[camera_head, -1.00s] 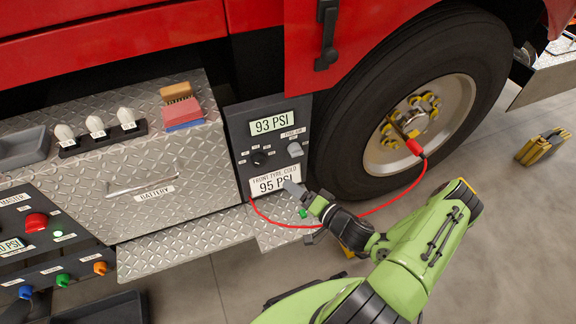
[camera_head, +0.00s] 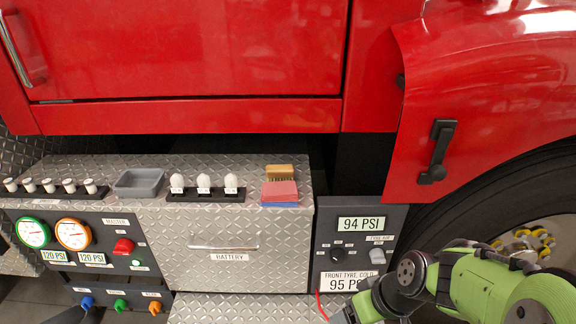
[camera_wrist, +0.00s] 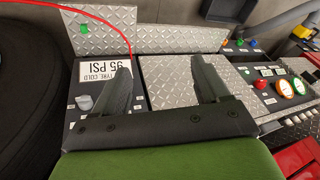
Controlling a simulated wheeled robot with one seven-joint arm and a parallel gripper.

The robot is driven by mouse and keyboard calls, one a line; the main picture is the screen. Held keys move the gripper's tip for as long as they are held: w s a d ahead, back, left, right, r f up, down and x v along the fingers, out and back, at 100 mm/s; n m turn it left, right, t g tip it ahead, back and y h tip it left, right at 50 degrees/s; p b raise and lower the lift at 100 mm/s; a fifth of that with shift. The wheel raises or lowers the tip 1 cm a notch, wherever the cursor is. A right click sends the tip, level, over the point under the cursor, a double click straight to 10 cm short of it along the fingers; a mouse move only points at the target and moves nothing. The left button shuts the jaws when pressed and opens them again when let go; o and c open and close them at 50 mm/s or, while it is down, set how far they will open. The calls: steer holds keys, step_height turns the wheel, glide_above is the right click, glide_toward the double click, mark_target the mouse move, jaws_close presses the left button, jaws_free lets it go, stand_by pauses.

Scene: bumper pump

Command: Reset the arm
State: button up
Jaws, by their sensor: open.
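My gripper (camera_wrist: 160,85) is open and empty in the wrist view, its two dark fingers apart in front of the diamond-plate battery box. My green arm (camera_head: 490,285) fills the lower right of the head view, and the gripper's tips are cut off or hidden at the bottom edge. The tyre pump panel (camera_head: 325,238) reads 94 PSI above a plate for the cold front tyre marked 95 PSI. The red hose (camera_wrist: 122,35) runs from the panel area in the wrist view. The front tyre (camera_head: 460,215) stands at the right, partly behind my arm.
A control panel with gauges (camera_head: 73,234) is at the left. The red truck body (camera_head: 190,65) overhangs.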

steer(key=s+d+r+m+t+h, duration=0.2)
steer(key=s+r+m+t+h, duration=0.15)
steer(key=s+r, duration=0.75)
step_height(320, 180, up, 15)
steer(key=p, duration=1.4)
steer(key=shift+w, duration=0.15)
